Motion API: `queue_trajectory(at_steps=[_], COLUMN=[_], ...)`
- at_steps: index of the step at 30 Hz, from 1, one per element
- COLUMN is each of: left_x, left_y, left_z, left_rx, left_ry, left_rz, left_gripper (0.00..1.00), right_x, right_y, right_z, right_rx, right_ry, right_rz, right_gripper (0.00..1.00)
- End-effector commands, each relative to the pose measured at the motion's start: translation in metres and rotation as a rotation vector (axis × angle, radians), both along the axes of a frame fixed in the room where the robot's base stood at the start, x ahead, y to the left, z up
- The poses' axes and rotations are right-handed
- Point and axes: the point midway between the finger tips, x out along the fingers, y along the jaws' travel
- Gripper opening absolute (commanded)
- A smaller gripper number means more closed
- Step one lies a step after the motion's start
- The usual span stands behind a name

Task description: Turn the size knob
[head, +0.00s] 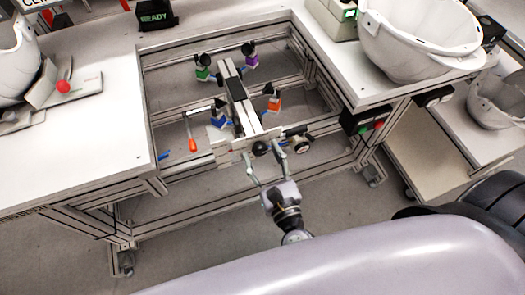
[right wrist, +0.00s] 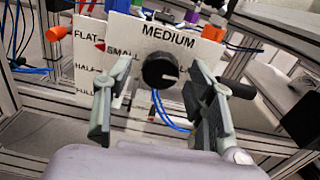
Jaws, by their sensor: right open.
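The size knob (right wrist: 160,70) is round and black with a white mark that points to the right. It sits on a white plate (right wrist: 182,45) lettered MEDIUM at the top and SMALL at the left. In the head view the knob (head: 260,148) is at the near end of the central fixture. My right gripper (right wrist: 155,105) is open, with one finger on each side of the knob and gaps between. The head view shows the right gripper (head: 263,156) in front of the fixture. My left gripper is not in view.
A second plate (right wrist: 88,50) reads FLAT, HALF and FULL. A black handle (right wrist: 238,88) is right of the knob. An orange-red handle (head: 193,145) is left of the fixture. White tabletops (head: 90,150) flank the frame; a white helmet shell (head: 415,40) sits at right.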

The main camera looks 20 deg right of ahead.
Motion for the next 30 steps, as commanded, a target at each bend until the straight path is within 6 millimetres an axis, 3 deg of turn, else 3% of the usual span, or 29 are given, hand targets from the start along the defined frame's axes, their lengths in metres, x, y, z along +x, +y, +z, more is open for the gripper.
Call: queue_trajectory(at_steps=[11, 30], left_x=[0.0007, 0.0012], left_y=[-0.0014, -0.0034], left_z=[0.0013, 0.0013], left_rx=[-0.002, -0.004], left_ry=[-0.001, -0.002], left_rz=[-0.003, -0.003], left_gripper=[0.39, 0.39], right_x=[0.0054, 0.005], right_y=[0.0, 0.0001], right_z=[-0.0004, -0.0003], right_rx=[0.0, 0.0], right_ry=[0.001, 0.001], right_rz=[-0.001, 0.0], right_gripper=[0.5, 0.07])
